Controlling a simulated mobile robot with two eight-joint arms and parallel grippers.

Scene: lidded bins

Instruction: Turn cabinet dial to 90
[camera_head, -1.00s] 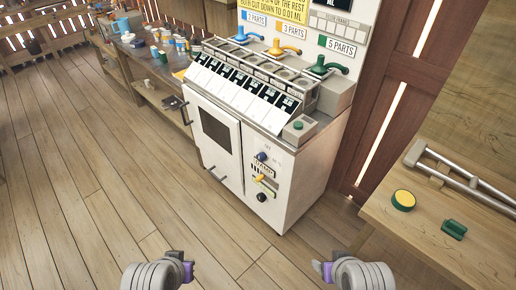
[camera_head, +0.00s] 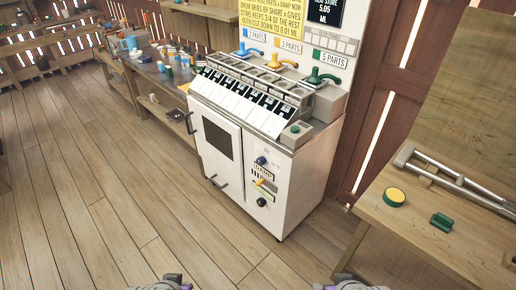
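The white cabinet (camera_head: 296,185) stands in the middle. Its front right panel has a dark blue knob (camera_head: 262,160), a yellow lever or pointer (camera_head: 261,182) below it, and a black knob (camera_head: 262,202) at the bottom. The panel markings are too small to read, and I cannot tell which control is the dial. My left gripper (camera_head: 172,282) and my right gripper (camera_head: 342,283) are at the bottom edge, mostly cut off, well short of the cabinet and apart from it. Their fingers are not clear enough to tell open or shut.
The wooden floor (camera_head: 120,210) before the cabinet is clear.

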